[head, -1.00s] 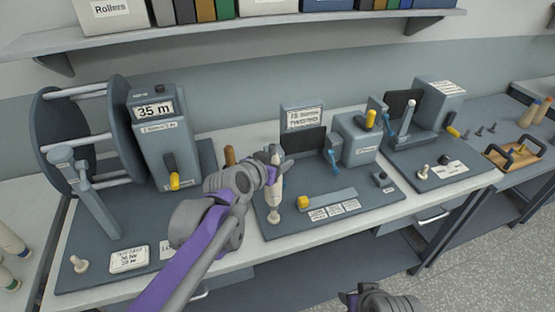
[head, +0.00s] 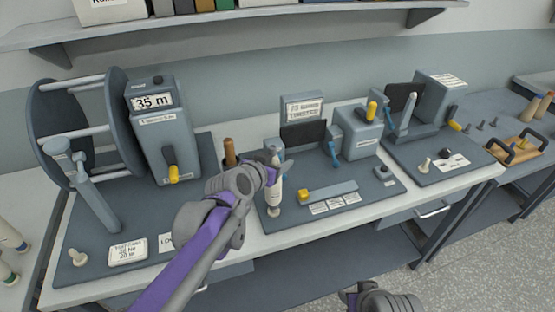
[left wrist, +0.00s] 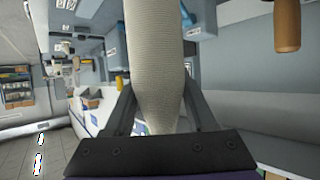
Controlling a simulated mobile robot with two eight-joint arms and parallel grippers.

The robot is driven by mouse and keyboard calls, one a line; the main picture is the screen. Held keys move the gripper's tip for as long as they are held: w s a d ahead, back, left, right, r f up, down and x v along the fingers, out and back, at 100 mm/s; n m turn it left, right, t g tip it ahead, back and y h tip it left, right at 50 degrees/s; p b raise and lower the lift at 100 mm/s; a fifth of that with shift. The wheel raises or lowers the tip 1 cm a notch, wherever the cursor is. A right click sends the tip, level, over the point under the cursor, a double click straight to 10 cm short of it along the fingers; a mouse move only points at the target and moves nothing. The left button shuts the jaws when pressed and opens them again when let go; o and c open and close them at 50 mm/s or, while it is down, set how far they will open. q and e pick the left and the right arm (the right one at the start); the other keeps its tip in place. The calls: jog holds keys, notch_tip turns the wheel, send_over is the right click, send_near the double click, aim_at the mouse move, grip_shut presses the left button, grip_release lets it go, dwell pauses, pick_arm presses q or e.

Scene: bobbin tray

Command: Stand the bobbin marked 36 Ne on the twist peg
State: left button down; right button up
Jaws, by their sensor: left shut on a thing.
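My left gripper (head: 270,172) is shut on a pale, upright bobbin (head: 274,192) over the left part of the middle board. The bobbin also fills the middle of the left wrist view (left wrist: 154,60), between the fingers. No marking on it is readable, so I cannot tell its number. A cream peg base (head: 273,211) shows directly below the bobbin. I cannot tell whether the bobbin is seated on it or just above it. A grey part of my right arm or gripper (head: 380,302) shows at the bottom edge; its fingers are not clear.
A brown wooden handle (head: 229,152) stands close behind my left gripper. The reel with the 35 m display (head: 152,102) is to the left. A yellow knob (head: 304,195) and grey tester box (head: 358,140) are to the right. Another cream peg (head: 424,165) stands further right.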

pick_arm(q)
jog(key=shift+f+b, duration=0.35)
jog(key=shift+f, duration=0.6)
jog(key=shift+c, duration=0.7)
grip_release()
jog(key=shift+s, duration=0.1)
jog(key=v, duration=1)
jog(key=shift+s+a+r+p, duration=0.15)
jog(key=shift+s+a+p, duration=0.1)
jog(key=shift+p, duration=0.2)
jog(key=s+a+f+n+g+y, duration=0.2)
jog(key=s+a+f+g+y, duration=0.1)
jog(key=s+a+f, duration=0.3)
jog(key=s+a+f+n+g+y, duration=0.2)
jog(key=s+a+f, duration=0.5)
jog(key=s+f, duration=0.4)
jog(key=s+n, duration=0.1)
jog(key=s, duration=0.2)
jog(key=shift+a+f+g+y, duration=0.2)
jog(key=shift+f+g+y, duration=0.05)
jog(key=shift+g+y, duration=0.15)
